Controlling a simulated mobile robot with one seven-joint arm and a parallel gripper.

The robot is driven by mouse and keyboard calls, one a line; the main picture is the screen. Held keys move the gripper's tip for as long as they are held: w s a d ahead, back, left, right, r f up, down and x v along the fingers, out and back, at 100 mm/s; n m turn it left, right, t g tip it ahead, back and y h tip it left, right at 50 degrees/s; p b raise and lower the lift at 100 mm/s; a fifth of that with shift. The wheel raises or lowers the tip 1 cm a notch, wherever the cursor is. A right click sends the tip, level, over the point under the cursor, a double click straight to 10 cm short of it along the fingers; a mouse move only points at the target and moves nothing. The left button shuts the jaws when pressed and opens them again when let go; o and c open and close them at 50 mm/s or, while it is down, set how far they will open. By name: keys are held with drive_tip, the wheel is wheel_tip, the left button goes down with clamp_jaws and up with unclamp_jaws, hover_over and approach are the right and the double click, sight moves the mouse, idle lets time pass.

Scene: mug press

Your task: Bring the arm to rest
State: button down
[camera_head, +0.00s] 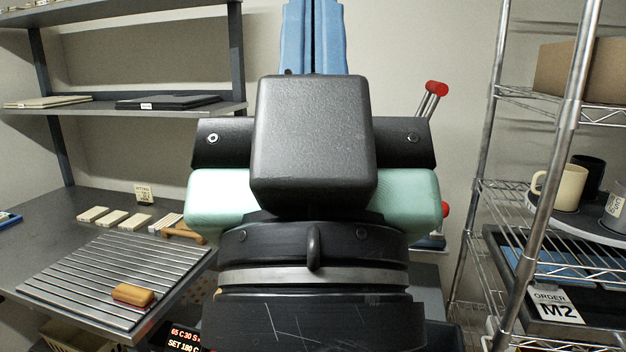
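My gripper (314,36) fills the middle of the view, seen from behind, pointing up and away. Its black housing and mint-green side pieces hide what lies behind them. Its two blue fingers stand side by side with only a thin dark gap between them. Their tips are cut off by the top edge, and I see nothing held between them.
At left, a workbench (60,215) carries a ribbed metal plate (100,275) with an orange-brown block (133,294) on it. Red-tipped levers (436,89) show behind my gripper. At right, a wire rack (510,190) holds a cream mug (560,187) and a dark mug (588,174).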

wheel_tip(320, 180, up, 16)
drive_tip(key=p, duration=1.4)
